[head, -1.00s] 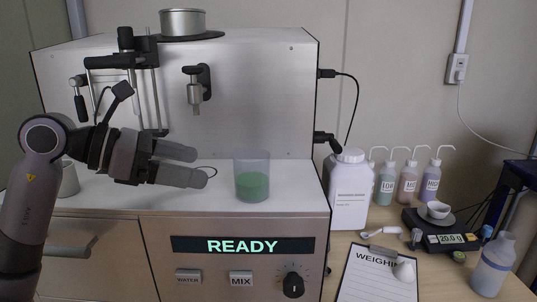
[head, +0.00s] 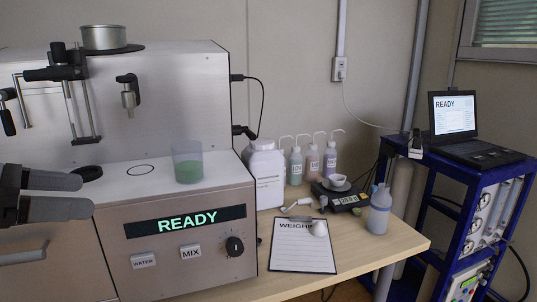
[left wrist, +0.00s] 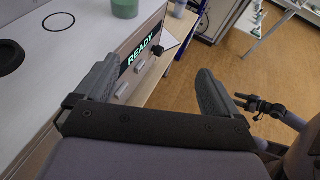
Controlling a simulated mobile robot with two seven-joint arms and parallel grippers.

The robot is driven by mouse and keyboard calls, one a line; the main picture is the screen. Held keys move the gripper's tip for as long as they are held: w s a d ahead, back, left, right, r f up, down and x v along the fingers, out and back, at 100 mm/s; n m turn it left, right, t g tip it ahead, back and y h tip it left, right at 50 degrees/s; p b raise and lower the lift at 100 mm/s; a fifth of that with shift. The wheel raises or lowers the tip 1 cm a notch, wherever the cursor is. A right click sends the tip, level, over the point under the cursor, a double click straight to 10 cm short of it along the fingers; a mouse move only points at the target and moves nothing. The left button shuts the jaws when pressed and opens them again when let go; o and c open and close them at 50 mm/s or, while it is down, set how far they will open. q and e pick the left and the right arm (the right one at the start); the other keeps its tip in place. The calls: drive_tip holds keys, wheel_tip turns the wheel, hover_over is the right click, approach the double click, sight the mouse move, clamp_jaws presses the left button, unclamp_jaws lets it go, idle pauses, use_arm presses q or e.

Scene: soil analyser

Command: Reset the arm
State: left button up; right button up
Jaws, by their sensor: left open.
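My left gripper (head: 84,195) is at the left edge of the head view, in front of the analyser (head: 75,222). Its two fingers are apart with nothing between them. The left wrist view also shows its open fingers (left wrist: 158,66), with the READY display beyond. A beaker with green contents (head: 188,163) stands upright on the analyser's white deck, apart from the gripper. My right gripper (left wrist: 258,106) shows small and dark at the right of the left wrist view, away from the analyser. Its jaw opening is unclear.
A white bottle (head: 267,175), several wash bottles, a scale (head: 340,198) and a clipboard (head: 303,247) occupy the wooden table. A laptop (head: 455,118) sits on a blue rack at right. The floor (left wrist: 262,65) beside the analyser looks clear.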

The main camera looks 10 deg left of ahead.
use_arm(q)
drive_tip(key=w+d+f+n+t+h+p, duration=0.2)
drive_tip(key=d+f+n+h+p, duration=0.15)
drive_tip(key=d+n+h, duration=0.45)
wheel_tip(320, 180, down, 14)
drive_tip(key=w+a+n+t+y+p, duration=0.15)
drive_tip(key=n+t+y, duration=0.75)
drive_tip(key=n, duration=1.2)
drive_tip(key=s+d+f+n+g+y, duration=0.1)
drive_tip(key=s+d+f+n+g, duration=0.2)
drive_tip(key=f, duration=0.4)
drive_tip(key=s+d+f+n+g+y+p, duration=0.1)
drive_tip(key=s+d+f+n+g+y, duration=0.1)
drive_tip(key=f, duration=0.6)
drive_tip(key=s+d+f+n+g+y, duration=0.1)
drive_tip(key=s+d+f+n+g, duration=0.4)
drive_tip(key=s+f+n+g, duration=0.1)
wheel_tip(320, 180, down, 2)
drive_tip(key=shift+s+n+g+y, duration=0.3)
drive_tip(key=shift+s+n+y, duration=0.1)
drive_tip(key=shift+s, duration=0.5)
use_arm(e)
wheel_tip(320, 180, up, 6)
drive_tip(key=shift+s+d+f, duration=0.1)
drive_tip(key=shift+d+f, duration=0.05)
drive_tip(key=shift+f, duration=0.05)
